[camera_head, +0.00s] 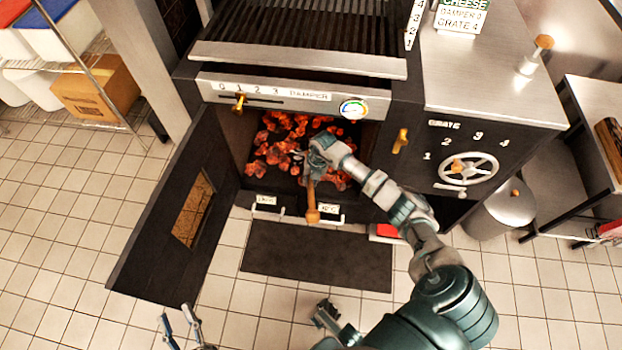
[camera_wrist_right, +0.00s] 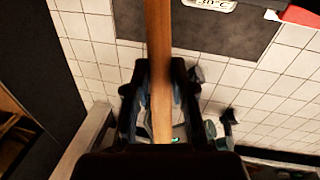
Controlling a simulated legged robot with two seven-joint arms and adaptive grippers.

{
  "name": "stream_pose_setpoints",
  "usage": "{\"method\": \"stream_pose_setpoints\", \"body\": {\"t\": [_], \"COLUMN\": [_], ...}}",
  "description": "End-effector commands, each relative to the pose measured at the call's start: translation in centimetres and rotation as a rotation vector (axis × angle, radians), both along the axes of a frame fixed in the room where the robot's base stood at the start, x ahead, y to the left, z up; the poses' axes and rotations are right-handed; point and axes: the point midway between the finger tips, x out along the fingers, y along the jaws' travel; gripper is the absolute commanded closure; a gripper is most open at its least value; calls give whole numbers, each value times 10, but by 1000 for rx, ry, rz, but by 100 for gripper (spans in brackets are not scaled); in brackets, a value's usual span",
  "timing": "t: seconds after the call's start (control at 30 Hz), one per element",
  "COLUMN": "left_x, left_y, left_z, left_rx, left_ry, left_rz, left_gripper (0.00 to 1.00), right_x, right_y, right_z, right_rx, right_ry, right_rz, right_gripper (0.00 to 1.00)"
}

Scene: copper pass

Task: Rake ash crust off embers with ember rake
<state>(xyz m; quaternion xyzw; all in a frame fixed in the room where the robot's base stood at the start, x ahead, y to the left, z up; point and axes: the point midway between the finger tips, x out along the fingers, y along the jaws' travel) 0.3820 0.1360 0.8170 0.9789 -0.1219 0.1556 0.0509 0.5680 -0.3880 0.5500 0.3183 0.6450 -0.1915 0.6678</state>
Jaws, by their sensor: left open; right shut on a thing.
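Glowing orange-red embers (camera_head: 278,150) lie in the open firebox below the grill, with darker patches among them; I cannot clearly tell ash crust from dark coals. My right gripper (camera_head: 318,158) is at the firebox opening, shut on the ember rake. The rake's wooden handle (camera_head: 312,205) hangs toward the front of the opening. In the right wrist view the handle (camera_wrist_right: 158,35) runs between the fingers of the right gripper (camera_wrist_right: 160,85). The rake's head is not clearly visible. My left gripper (camera_head: 180,325) is open and empty at the bottom left, over the floor.
The firebox door (camera_head: 165,225) stands open on the left. Two labelled drawer fronts (camera_head: 267,203) sit under the opening. A dark mat (camera_head: 318,262) lies in front. The grate wheel (camera_head: 468,170) and a metal bin (camera_head: 500,212) are on the right. The tiled floor at left is free.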

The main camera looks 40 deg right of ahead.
Motion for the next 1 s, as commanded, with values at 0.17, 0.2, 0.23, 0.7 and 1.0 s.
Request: {"method": "stream_pose_setpoints", "body": {"t": [0.17, 0.2, 0.23, 0.7, 1.0], "left_x": [3, 4, 4, 3, -4], "left_y": [0, 1, 1, 6, 11], "left_z": [-9, -12, -15, -50, -72], "left_rx": [30, 37, 43, 116, 159], "left_ry": [93, 114, 131, 378, 527], "left_rz": [0, 0, -1, 1, 3], "left_gripper": [57, 57, 57, 57, 57], "right_x": [-5, -6, -6, -18, -26], "right_y": [6, 8, 9, 23, 32], "right_z": [4, 4, 4, 3, 3], "right_rx": [1, 1, 1, 1, 1], "right_ry": [-1, -1, -2, -3, -2], "right_rz": [1, 1, 1, 1, 2], "right_gripper": [100, 100, 100, 100, 100]}}
